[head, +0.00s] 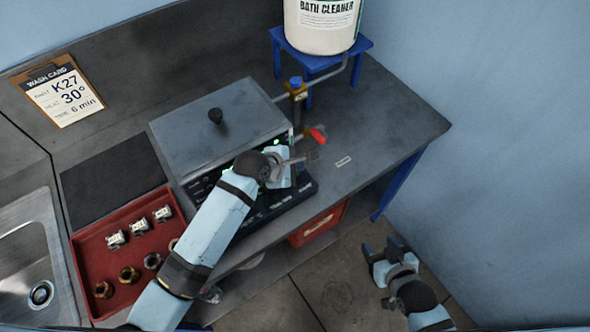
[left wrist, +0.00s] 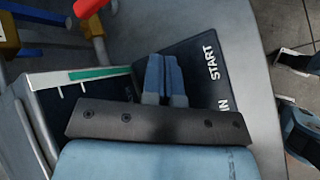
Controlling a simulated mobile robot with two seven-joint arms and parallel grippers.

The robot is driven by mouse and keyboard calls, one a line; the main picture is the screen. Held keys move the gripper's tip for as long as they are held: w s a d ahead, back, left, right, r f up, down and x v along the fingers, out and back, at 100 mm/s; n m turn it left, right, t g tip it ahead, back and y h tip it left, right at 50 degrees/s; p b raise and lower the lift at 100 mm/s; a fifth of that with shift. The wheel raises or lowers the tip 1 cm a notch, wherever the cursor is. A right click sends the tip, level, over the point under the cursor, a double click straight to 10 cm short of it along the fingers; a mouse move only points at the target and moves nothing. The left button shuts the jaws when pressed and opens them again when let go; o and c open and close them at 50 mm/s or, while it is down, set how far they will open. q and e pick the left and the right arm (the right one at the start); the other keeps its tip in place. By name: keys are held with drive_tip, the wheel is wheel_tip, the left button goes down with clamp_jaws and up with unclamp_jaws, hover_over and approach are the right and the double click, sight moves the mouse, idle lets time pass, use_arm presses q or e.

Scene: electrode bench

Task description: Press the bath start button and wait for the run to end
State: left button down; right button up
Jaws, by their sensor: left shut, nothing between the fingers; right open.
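The bath (head: 215,125) is a grey box with a closed, black-knobbed lid and a dark front with green lights. A dark panel (head: 300,188) sticks out at its front right. In the left wrist view this panel (left wrist: 197,52) carries the white word START and part of another label. My right gripper (head: 382,262) is open and empty, off the bench's front edge.
A red-handled valve (head: 318,135) stands right of the bath, near the cleaner drum (head: 320,28) on a blue stand (head: 358,46). A red tray (head: 88,243) with several small parts lies left, beside the sink (head: 30,262). A wash card (head: 62,92) reads K27, 30°, 6 min.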

use_arm(q)
drive_tip(key=shift+f, duration=0.2)
use_arm(e)
drive_tip(key=shift+r, duration=0.25)
use_arm(q)
drive_tip(key=shift+f, duration=0.1)
use_arm(e)
drive_tip(key=shift+w, duration=0.15)
use_arm(q)
drive_tip(key=shift+f, duration=0.4)
idle(0.4)
drive_tip(key=shift+r, duration=0.9)
drive_tip(key=shift+r, duration=0.1)
